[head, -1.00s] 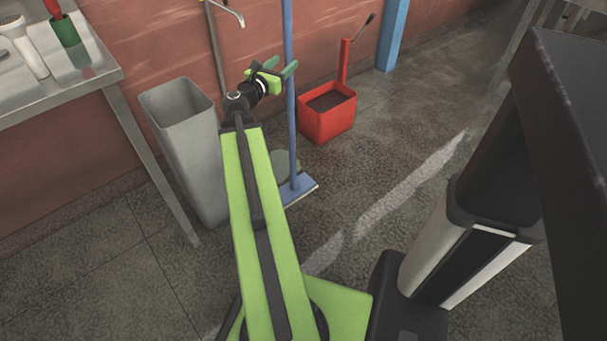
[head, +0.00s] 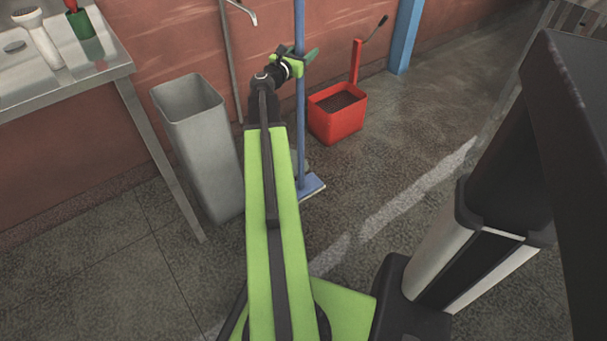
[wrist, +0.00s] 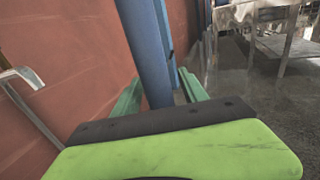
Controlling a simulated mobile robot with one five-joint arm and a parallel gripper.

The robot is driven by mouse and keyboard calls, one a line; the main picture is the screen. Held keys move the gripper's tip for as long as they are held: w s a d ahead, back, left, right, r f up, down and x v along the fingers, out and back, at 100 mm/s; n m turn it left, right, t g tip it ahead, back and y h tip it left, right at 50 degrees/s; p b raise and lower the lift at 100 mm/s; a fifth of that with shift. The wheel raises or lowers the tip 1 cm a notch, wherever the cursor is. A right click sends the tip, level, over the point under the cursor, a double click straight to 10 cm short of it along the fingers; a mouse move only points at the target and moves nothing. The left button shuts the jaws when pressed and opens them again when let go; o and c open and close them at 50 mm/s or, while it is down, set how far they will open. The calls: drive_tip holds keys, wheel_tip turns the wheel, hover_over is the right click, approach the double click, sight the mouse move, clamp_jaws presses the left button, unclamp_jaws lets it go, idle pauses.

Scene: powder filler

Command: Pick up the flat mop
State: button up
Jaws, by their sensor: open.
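The flat mop (head: 300,120) stands upright near the red wall, with a long blue handle and a flat blue head (head: 312,187) on the floor. My gripper (head: 303,58) is open at the upper part of the handle. In the wrist view the blue handle (wrist: 149,55) rises between the two green fingers of my gripper (wrist: 158,92), one on each side. I cannot tell whether either finger touches it. Part of the mop head is hidden behind my arm in the head view.
A grey bin (head: 197,135) stands left of my arm beside a metal table (head: 95,75). A red bucket (head: 338,122) stands right of the mop. A blue post (head: 406,35) is at the wall. The floor on the right is partly clear.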

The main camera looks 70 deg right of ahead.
drive_tip(key=shift+s+d, duration=0.1)
drive_tip(key=shift+s, duration=0.05)
clamp_jaws()
idle(1.1)
